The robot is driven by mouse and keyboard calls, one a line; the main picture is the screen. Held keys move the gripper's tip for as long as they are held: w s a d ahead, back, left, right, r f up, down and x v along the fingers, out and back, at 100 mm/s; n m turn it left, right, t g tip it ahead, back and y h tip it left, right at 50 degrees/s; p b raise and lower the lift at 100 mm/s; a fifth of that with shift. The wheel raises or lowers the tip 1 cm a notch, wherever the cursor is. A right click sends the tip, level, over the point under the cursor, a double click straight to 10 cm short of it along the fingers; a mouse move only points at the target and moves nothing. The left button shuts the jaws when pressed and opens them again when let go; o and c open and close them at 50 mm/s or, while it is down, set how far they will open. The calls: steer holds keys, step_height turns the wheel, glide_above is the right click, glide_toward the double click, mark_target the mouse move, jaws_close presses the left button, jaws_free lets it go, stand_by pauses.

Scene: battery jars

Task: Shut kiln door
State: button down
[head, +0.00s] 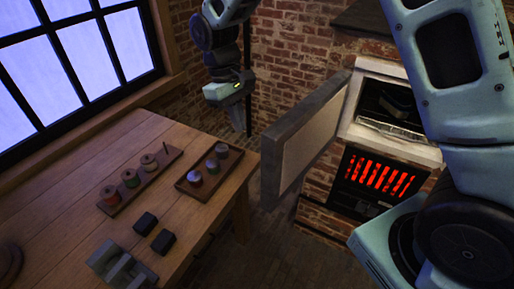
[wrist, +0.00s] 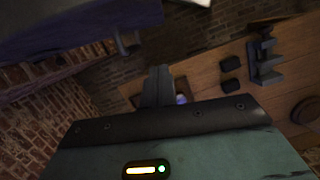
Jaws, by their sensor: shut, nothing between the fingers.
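The kiln (head: 350,185) stands at the right in the head view, in a brick body with a red glowing grate (head: 378,177) below its opening. Its door (head: 305,150) is swung wide open to the left, with a pale inner face and a dark grey edge. My gripper (head: 243,122) is shut and empty, pointing down behind and left of the door, apart from it in the picture. In the wrist view the closed fingers (wrist: 157,85) show at the centre. A dark slab with a small bracket, probably the door (wrist: 90,25), crosses the top left there.
A wooden table (head: 75,165) fills the left under a window. It bears a tray of jars (head: 210,172), a board with spools (head: 140,180), two black blocks (head: 154,232) and a grey stand (head: 120,265). Dark floor shows between table and kiln.

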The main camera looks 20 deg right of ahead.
steer(key=s+d+f+p, duration=0.2)
steer(key=s+f+p, duration=0.2)
steer(key=f, duration=0.3)
steer(key=shift+s+d+f, duration=0.2)
steer(key=shift+s+d, duration=0.1)
steer(key=shift+s, duration=0.4)
